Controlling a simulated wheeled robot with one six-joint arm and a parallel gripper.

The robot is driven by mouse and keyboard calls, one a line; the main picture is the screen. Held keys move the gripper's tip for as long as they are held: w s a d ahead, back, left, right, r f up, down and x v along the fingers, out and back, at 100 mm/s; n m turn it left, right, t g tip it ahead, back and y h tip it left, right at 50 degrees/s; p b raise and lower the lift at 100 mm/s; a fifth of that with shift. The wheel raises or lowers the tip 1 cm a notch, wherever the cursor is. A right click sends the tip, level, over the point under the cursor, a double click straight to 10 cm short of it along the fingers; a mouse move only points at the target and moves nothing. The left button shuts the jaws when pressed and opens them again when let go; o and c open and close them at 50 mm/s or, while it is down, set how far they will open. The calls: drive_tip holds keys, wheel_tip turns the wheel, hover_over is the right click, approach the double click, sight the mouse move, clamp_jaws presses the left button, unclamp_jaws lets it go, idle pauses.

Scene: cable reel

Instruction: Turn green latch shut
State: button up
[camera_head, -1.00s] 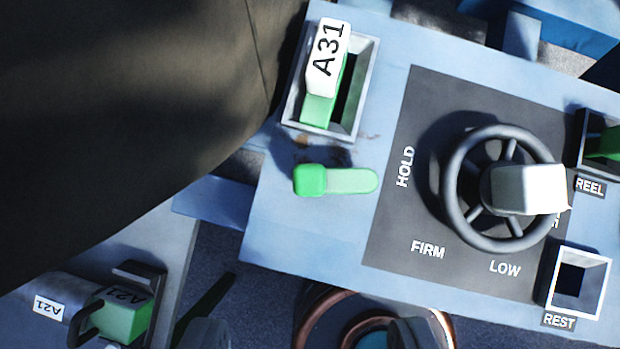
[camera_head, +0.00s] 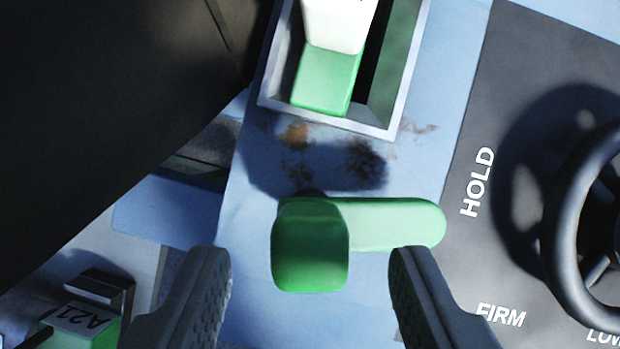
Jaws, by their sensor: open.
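The green latch (camera_head: 390,224) lies on the light blue panel, its flat arm pointing right in the picture. Its raised knob (camera_head: 311,252) is at the left end. My gripper (camera_head: 308,275) is open, with one dark ridged finger on each side of the knob. Gaps show between the knob and both fingers, so neither appears to touch it. Above the latch, a green block with a white top (camera_head: 328,76) sits in a pale square-rimmed socket; its upper part is cut off.
A dark handwheel (camera_head: 590,235) stands at the right edge on a dark plate marked HOLD and FIRM. A large dark curved body (camera_head: 100,110) fills the upper left. A green A21 block (camera_head: 75,328) is at the lower left. Brown worn marks show above the latch.

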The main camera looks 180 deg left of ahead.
sight(310, 265)
drive_tip(key=shift+x, duration=1.55)
drive_tip(key=c, duration=1)
drive_tip(key=shift+n, duration=0.3)
drive_tip(key=shift+n+y, duration=0.6)
drive_tip(key=shift+n, duration=0.6)
drive_tip(key=o, duration=1)
